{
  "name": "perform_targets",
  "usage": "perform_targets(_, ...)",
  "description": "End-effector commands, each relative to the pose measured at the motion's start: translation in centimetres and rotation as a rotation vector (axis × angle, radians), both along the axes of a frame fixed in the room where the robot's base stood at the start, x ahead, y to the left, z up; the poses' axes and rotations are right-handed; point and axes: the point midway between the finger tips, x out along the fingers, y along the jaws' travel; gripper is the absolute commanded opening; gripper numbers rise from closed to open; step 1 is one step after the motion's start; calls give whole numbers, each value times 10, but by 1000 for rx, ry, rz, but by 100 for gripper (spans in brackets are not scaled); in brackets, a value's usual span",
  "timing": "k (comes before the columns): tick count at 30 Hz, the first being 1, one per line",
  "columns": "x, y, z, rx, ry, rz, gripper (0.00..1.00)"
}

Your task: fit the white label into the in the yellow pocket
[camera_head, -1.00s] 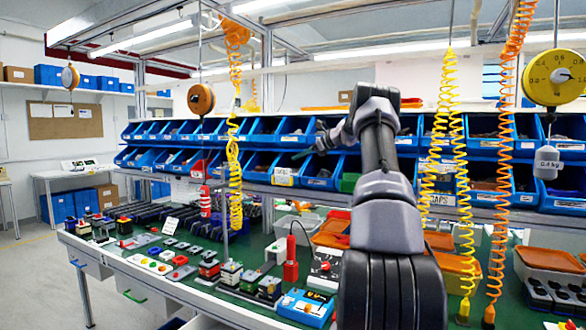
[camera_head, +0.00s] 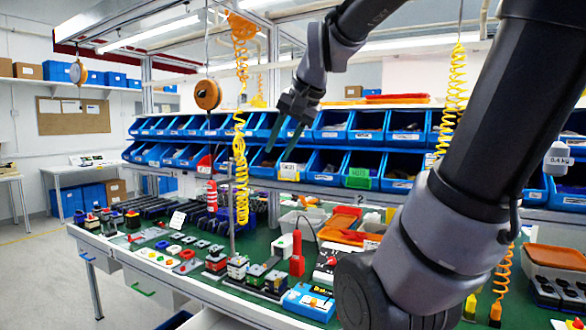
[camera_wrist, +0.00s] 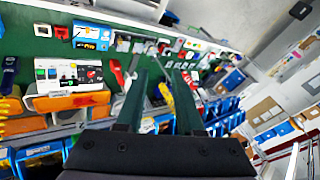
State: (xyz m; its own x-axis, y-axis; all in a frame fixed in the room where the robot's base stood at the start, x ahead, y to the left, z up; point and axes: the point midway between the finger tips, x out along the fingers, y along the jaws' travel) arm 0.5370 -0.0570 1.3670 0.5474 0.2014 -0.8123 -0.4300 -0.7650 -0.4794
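My gripper (camera_head: 283,143) hangs in front of the blue bin rows, its two dark fingers pointing down and apart. In the wrist view, my gripper (camera_wrist: 162,75) is open with nothing between the fingers. The bench lies beyond them and appears upside down there. A small white card (camera_head: 177,220) stands on the left part of the bench, away from the gripper; I cannot tell whether it is the white label. Many bins also carry white labels. I cannot make out the yellow pocket for certain among the small coloured parts. My arm covers the right part of the bench.
A red tool (camera_head: 297,254), a blue box (camera_head: 305,303) and orange trays (camera_head: 342,222) crowd the green bench.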

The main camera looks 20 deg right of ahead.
Motion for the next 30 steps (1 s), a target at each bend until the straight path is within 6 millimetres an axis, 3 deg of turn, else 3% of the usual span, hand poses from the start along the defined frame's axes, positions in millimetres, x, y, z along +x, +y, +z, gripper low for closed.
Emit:
perform_targets(1, -21, 2, -8, -42, -23, 49, 36)
perform_targets(3, -41, 1, -20, -95, -44, 106, 36)
perform_targets(8, -66, 0, -37, -165, -72, 181, 36)
perform_targets(30, -69, -1, -39, -175, -75, 191, 36)
